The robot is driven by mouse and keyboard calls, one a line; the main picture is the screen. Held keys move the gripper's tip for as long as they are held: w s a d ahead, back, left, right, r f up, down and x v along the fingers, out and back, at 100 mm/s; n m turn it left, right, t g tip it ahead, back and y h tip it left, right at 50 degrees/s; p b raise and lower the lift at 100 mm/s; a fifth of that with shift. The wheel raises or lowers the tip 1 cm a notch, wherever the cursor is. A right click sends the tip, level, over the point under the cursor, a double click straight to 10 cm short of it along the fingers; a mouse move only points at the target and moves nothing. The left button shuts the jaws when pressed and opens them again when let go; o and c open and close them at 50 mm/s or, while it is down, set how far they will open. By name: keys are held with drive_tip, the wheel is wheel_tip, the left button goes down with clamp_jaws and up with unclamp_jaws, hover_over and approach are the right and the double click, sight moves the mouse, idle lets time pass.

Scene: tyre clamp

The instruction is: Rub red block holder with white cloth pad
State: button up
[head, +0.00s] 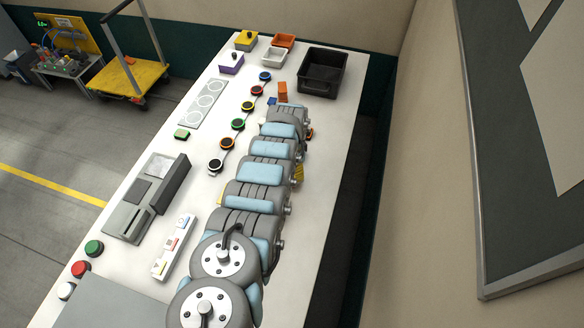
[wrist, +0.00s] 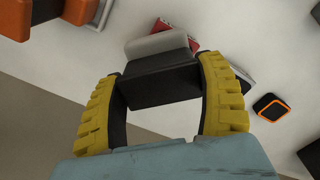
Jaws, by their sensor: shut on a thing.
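My gripper (wrist: 160,80) has two yellow ribbed fingers. They are shut on the dark handle of the white cloth pad (wrist: 156,45), whose pale grey-white face points away from the gripper in the wrist view. The red block holder (wrist: 178,27) shows just beyond the pad, partly hidden by it. Whether pad and holder touch I cannot tell. In the head view my arm covers most of this spot, and neither the pad nor the red holder can be made out there.
An orange block (head: 282,91) stands near the black bin (head: 322,72) on the white table. Several round coloured buttons (head: 238,124) line the table's middle. A grey device (head: 147,200) and a white switch strip (head: 174,247) lie left of my arm. A wall runs along the right.

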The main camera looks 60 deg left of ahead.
drive_tip(key=shift+a+f+b, duration=0.1)
drive_tip(key=shift+a+b, duration=1.05)
drive_tip(key=shift+b, duration=1.3)
drive_tip(key=shift+d+r+p, duration=0.15)
drive_tip(key=shift+r+p, duration=0.05)
drive_tip(key=shift+p, duration=0.45)
drive_tip(key=shift+d+p, duration=0.55)
drive_tip(key=shift+p, duration=0.65)
drive_tip(key=shift+d+p, duration=0.45)
drive_tip(key=shift+p, duration=0.55)
drive_tip(key=shift+f, duration=0.15)
drive_tip(key=shift+b, duration=0.35)
drive_tip(key=shift+a+b, duration=0.4)
drive_tip(key=shift+b, duration=0.25)
drive_tip(key=shift+a+b, duration=0.2)
drive_tip(key=shift+b, duration=0.1)
